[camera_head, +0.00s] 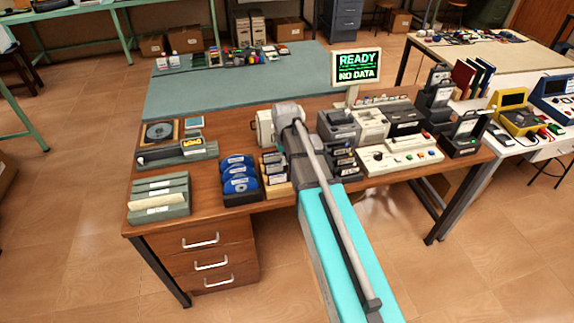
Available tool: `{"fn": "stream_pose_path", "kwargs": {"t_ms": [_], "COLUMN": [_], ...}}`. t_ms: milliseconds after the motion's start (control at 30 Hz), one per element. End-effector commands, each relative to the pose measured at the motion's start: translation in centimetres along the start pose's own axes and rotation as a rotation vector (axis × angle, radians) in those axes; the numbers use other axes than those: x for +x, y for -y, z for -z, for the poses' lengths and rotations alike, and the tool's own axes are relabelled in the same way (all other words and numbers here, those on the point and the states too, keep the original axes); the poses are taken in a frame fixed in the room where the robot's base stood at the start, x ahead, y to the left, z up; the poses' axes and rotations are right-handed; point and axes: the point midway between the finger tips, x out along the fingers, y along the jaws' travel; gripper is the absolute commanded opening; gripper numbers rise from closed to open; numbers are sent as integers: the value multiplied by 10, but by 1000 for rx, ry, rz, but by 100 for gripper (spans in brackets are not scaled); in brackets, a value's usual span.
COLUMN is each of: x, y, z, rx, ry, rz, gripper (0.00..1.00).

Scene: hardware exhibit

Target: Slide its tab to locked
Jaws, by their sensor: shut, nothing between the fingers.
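I cannot make out a sliding tab or its locked mark in the head view; any such part is too small or hidden. My arm reaches over the wooden desk (228,218), and its grey end with my gripper (288,112) is among the devices at mid-desk. The fingertips are not clearly visible, and my gripper is shut and empty. A beige device (264,126) stands just left of my gripper, partly hidden. A grey tray with a black item and a small yellow display (193,143) lies at the left.
A rack of blue discs (239,184) and a grey slotted holder (158,204) stand at the front left. A white panel with buttons (400,158) and several grey and black units stand right. A monitor (357,66) reads READY, NO DATA. The green mat (235,95) has free room.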

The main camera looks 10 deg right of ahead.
Motion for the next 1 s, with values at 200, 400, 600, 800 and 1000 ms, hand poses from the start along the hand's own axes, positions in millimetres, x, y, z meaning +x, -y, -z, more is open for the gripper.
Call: {"fn": "stream_pose_path", "kwargs": {"t_ms": [200,400,600,800,1000], "x": [-20,-33,-38,-36,-36], "y": [0,0,0,0,0], "z": [0,0,0,0,-6], "rx": [0,0,0,0,0], "ry": [0,0,0,0,0], "rz": [0,0,0,0,0], "gripper": [0,0,0,0,0]}}
